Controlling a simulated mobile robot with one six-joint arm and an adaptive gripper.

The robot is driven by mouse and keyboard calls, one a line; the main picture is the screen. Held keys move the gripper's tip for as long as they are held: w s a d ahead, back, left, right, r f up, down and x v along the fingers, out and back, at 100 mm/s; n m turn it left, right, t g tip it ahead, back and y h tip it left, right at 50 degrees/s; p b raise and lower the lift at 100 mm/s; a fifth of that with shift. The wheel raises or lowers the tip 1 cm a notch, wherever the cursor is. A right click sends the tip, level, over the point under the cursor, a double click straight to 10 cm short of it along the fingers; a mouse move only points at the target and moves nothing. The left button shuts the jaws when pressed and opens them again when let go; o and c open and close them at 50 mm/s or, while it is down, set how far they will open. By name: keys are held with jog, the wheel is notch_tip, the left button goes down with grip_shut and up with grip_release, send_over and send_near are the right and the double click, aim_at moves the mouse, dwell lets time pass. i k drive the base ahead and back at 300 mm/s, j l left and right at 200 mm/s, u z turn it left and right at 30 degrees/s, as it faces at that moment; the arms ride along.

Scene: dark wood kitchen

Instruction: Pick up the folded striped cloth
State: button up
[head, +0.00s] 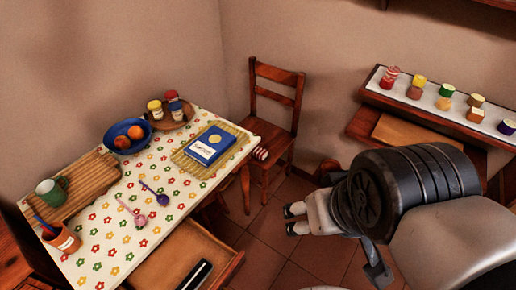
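A small red-and-white striped item (261,153), which looks like the folded cloth, shows at the right edge of the table, over the seat of the wooden chair (272,135). The table corner is close beside it, and its left part may be hidden. My gripper (289,219) is right of the table and in front of the chair, over the tiled floor. It points left, with its two dark fingertips apart and nothing between them. It is clear of the striped item.
The flowered table (150,225) holds a blue fruit bowl (120,144), a blue book (212,144), a cutting board (92,176), mugs and spoons. An open drawer (170,262) juts out in front. A shelf (432,102) with several small jars is at right.

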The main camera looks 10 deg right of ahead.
aim_at(260, 154)
jog(key=i+l+u, duration=0.3)
jog(key=i, duration=0.35)
jog(key=i+l+u, duration=0.3)
jog(key=i, duration=0.35)
jog(key=i+l+u, duration=0.3)
jog(key=i+l, duration=0.3)
